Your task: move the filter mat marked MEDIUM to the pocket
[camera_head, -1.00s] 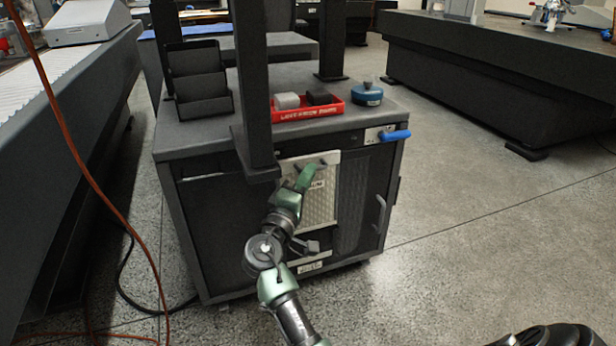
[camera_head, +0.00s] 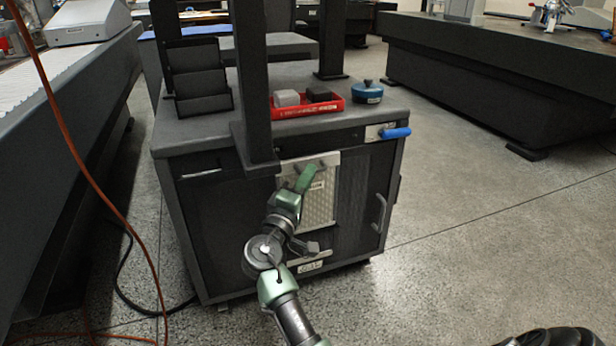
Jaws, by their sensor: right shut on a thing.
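The filter mat (camera_head: 321,207) is a light, mesh-faced panel with a pale frame, upright against the front of the dark cabinet. Part of its label shows beside my gripper; the full word cannot be read. My right gripper (camera_head: 310,171) is green and shut on the mat near its top edge. My wrist and arm hide the mat's left and lower parts. I cannot tell for certain which opening is the pocket; a pale ledge with a label (camera_head: 311,267) is low on the cabinet front, below the mat. My left gripper is not in view.
On the cabinet top (camera_head: 395,105) stand a red tray (camera_head: 300,112) with two blocks, a blue round container (camera_head: 367,92) and a black tiered rack (camera_head: 198,78). A dark post (camera_head: 254,80) rises above the mat's left. A blue handle (camera_head: 396,133) sticks out at right. Floor at right is clear.

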